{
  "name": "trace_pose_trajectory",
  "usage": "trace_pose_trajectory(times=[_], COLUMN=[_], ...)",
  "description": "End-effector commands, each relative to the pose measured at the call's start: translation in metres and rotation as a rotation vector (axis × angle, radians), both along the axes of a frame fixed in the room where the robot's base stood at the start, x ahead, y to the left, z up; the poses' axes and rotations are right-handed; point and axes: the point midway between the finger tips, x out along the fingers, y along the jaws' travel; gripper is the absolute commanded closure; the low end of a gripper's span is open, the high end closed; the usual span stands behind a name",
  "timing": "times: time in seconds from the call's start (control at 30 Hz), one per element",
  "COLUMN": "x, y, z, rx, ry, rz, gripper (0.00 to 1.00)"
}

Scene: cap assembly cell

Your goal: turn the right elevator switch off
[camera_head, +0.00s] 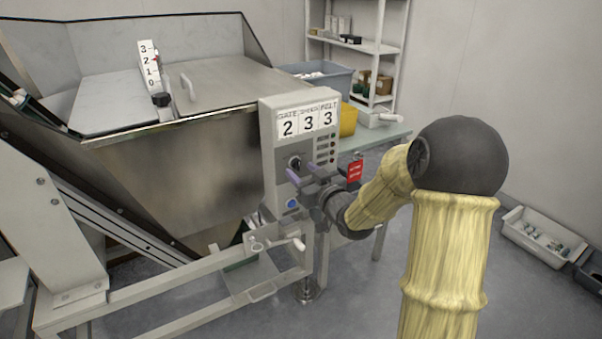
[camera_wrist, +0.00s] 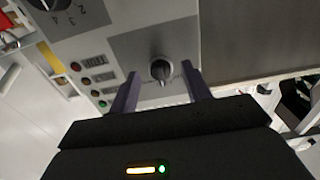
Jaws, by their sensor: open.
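The grey control panel (camera_head: 268,150) stands at the right end of the metal hopper. A dark rotary switch (camera_head: 295,162) is on its face; which switch it is cannot be read. In the wrist view the switch (camera_wrist: 161,70) is a round knob on a dark grey plate, its pointer toward my gripper. My gripper (camera_head: 306,174) is in front of the panel, just below and right of the knob. In the wrist view my gripper (camera_wrist: 160,72) is open, one finger on each side of the knob. Whether the fingers touch it cannot be told.
Indicator lamps (camera_wrist: 87,80) and a numbered dial (camera_wrist: 50,5) are nearby on the panel. A red tag (camera_head: 355,170) hangs right of the panel. A white handle (camera_head: 298,243) juts out below.

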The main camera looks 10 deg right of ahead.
Motion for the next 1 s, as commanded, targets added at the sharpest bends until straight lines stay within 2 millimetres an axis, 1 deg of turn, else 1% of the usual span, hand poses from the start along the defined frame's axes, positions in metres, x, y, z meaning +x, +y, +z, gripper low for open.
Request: trace_pose_trajectory(times=[0.03, 0.13, 0.43, 0.47, 0.5, 0.57, 0.6, 0.67, 1.0], x=[0.0057, 0.0125, 0.0144, 0.0144, 0.0143, 0.0143, 0.0143, 0.0142, 0.0141], y=[0.0023, 0.0038, 0.0044, 0.0044, 0.0043, 0.0043, 0.0043, 0.0043, 0.0047], z=[-0.0008, -0.0006, 0.0002, 0.0002, 0.0002, 0.0002, 0.0002, 0.0002, -0.0006], rx=[0.001, 0.001, 0.001, 0.001, 0.0, 0.0, 0.0, 0.0, -0.027], ry=[-0.002, 0.0, 0.0, 0.0, 0.0, 0.0, 0.0, 0.0, -0.01], rz=[0.001, -0.001, -0.001, -0.001, -0.001, -0.001, -0.001, -0.001, 0.0], gripper=[0.52, 0.52, 0.52, 0.58, 0.66, 0.77, 0.85, 0.96, 0.96])
